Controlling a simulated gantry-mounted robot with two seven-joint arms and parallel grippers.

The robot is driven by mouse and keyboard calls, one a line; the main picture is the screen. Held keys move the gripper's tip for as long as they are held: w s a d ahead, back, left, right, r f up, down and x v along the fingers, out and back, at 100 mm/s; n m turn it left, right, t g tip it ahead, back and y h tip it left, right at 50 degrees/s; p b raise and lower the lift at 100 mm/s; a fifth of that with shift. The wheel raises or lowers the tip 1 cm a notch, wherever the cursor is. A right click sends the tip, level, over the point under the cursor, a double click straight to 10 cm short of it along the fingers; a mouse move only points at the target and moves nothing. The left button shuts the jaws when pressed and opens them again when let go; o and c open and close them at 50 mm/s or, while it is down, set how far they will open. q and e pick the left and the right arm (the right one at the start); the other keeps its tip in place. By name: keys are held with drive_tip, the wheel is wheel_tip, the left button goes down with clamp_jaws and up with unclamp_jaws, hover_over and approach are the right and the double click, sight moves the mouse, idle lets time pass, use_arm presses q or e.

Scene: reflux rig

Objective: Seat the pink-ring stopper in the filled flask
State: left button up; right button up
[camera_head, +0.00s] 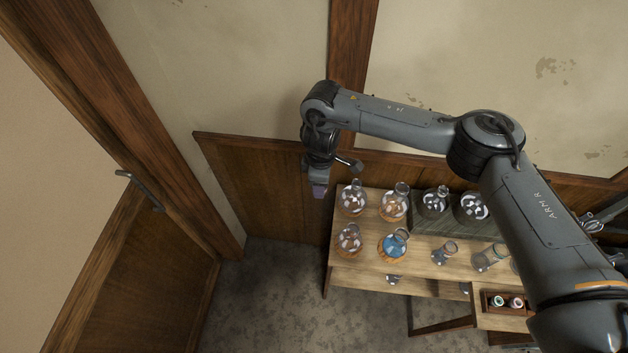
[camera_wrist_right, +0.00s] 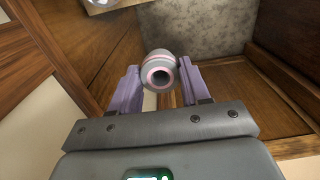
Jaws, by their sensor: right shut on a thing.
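My right gripper (camera_wrist_right: 158,85) is shut on the pink-ring stopper (camera_wrist_right: 160,70), a grey plug with pink bands, held between its purple fingers in the right wrist view. In the head view the right gripper (camera_head: 319,190) hangs left of the table's back left corner, clear of the glassware; the stopper cannot be made out there. The filled flask (camera_head: 392,248) holds blue liquid and stands upright in the front row of the table, to the right of and below the gripper in the picture. My left gripper is not in view.
Several clear flasks stand around the filled one, including one to its left (camera_head: 349,240) and one behind it (camera_head: 393,206). A wooden box (camera_head: 492,308) with stoppers is at the table's front right. A wood-panelled wall (camera_head: 262,185) runs behind the gripper.

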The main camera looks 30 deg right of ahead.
drive_tip(key=s+d+f+n+p, duration=0.2)
drive_tip(key=s+d+f, duration=0.3)
drive_tip(key=s+d, duration=0.4)
drive_tip(key=s+d+f+n+p, duration=0.2)
drive_tip(key=s+d+f+n, duration=0.2)
drive_tip(key=s+d, duration=0.5)
wheel_tip(320, 180, down, 2)
drive_tip(key=shift+s+d+f+p, duration=0.2)
drive_tip(key=shift+s+d+p, duration=0.2)
drive_tip(key=shift+d, duration=0.45)
drive_tip(key=shift+d+r, duration=0.1)
